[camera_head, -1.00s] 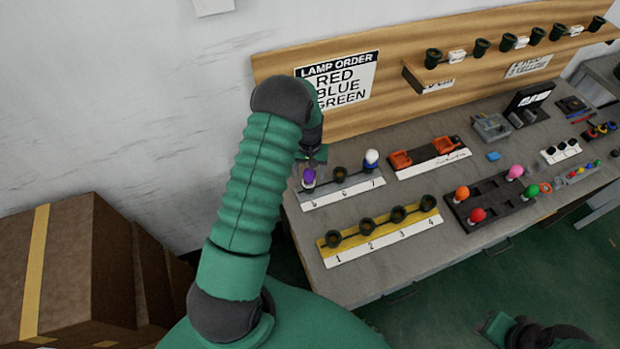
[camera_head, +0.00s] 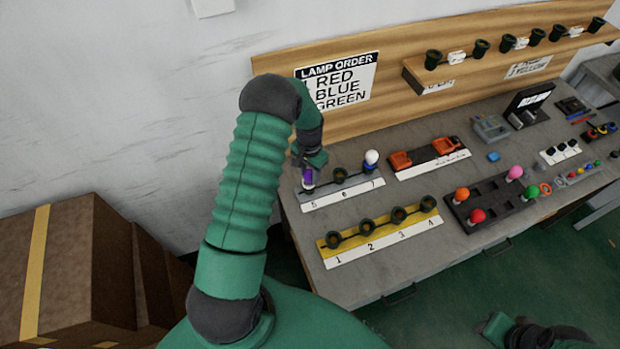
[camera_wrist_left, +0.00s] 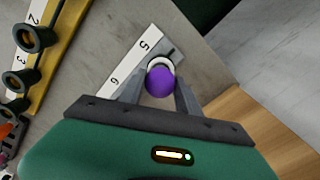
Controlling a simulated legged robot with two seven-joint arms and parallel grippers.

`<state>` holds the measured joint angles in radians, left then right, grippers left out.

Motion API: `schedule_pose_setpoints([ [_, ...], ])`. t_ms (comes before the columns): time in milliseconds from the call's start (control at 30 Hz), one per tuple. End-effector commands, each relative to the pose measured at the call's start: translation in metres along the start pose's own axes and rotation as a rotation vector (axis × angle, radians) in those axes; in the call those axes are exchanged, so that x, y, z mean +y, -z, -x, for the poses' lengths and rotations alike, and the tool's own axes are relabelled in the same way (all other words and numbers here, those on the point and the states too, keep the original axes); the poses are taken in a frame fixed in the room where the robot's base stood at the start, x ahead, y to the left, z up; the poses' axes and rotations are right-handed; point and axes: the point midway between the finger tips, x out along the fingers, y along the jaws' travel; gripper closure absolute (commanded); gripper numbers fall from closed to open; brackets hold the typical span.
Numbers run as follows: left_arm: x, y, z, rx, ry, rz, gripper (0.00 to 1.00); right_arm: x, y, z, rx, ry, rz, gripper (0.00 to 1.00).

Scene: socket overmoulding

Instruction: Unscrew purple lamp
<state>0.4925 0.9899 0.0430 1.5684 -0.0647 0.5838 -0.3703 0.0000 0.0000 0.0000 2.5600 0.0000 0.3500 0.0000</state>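The purple lamp (camera_head: 308,180) stands in socket 5 at the left end of the white-labelled rack (camera_head: 343,193). My left gripper (camera_head: 309,172) is down at the lamp. In the left wrist view the purple bulb (camera_wrist_left: 160,82) sits between the two grey fingers of the left gripper (camera_wrist_left: 159,92). One finger lies on each side, close to the bulb, and the gripper looks open. Whether either finger touches the bulb is hard to see. A dark green and black part of my right arm shows at the lower right, too little to read its gripper.
Socket 6 (camera_head: 340,174) is empty and a white lamp (camera_head: 371,158) stands in socket 7. The yellow rack (camera_head: 380,232) in front has empty sockets 1 to 4. A dark tray (camera_head: 490,203) with coloured lamps is at the right. The wooden back panel (camera_head: 400,100) rises behind.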

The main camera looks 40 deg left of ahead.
Motion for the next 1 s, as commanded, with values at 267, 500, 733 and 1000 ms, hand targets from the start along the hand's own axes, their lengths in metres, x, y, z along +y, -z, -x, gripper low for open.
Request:
schedule_pose_setpoints([
  [267, 0.0002, 0.0003, 0.0003, 0.0, 0.0, 0.065, 0.92, 0.0, 0.0001, 0.0002, 0.0, 0.0, 0.0, 0.64],
  [500, -0.0006, 0.0004, 0.0008, 0.0, 0.0, 0.406, 0.92, 0.0, 0.0003, 0.0011, 0.0, 0.0, 0.0, 0.64],
  [733, -0.0006, 0.0003, 0.001, 0.0, 0.0, 0.44, 0.92, 0.0, 0.0003, 0.0014, 0.0, 0.0, 0.0, 0.64],
  [1000, -0.0012, 0.0005, 0.0013, 0.0, 0.0, 0.808, 0.92, 0.0, 0.001, 0.0041, 0.0, 0.0, 0.0, 0.64],
])
